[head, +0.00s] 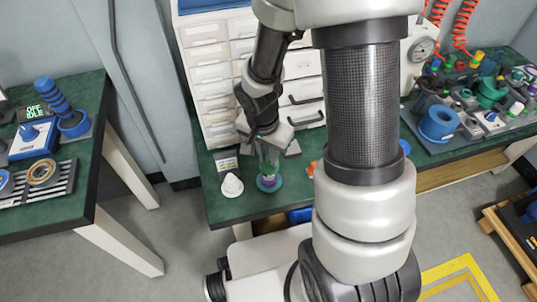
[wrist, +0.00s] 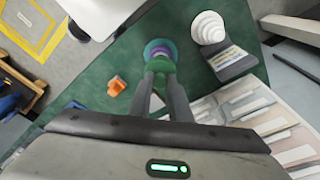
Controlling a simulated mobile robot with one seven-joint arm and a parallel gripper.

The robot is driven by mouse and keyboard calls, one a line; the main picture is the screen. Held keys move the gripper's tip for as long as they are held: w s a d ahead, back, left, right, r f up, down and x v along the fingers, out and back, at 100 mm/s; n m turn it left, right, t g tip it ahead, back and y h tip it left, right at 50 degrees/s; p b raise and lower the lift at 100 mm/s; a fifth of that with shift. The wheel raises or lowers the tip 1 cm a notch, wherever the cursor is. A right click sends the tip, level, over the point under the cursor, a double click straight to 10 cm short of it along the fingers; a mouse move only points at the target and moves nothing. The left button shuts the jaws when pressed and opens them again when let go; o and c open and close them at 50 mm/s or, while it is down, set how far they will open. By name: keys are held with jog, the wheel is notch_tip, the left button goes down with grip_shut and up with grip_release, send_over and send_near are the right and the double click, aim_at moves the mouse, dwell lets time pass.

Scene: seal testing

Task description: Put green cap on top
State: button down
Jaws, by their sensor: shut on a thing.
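My gripper (wrist: 161,78) points down over the green bench, its two fingers closed around a green cap (wrist: 161,66). Just below the cap stands a round stack (wrist: 157,47) with a purple upper part and a teal base. In the head view the stack (head: 269,183) stands near the bench's front edge, directly under my gripper (head: 268,158). The fingers partly hide the cap, and I cannot tell whether it touches the purple part.
A white stepped cone (head: 232,186) and a small dark sign (head: 227,161) stand left of the stack. An orange piece (wrist: 117,86) lies on the bench on the other side. White drawers (head: 215,75) rise behind.

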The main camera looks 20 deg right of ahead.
jog(key=shift+f+b, duration=0.8)
jog(key=shift+f, duration=0.05)
jog(key=c, duration=1.6)
grip_release()
jog(key=shift+o, duration=0.2)
jog(key=shift+r+p, duration=2.55)
jog(key=shift+r, duration=1)
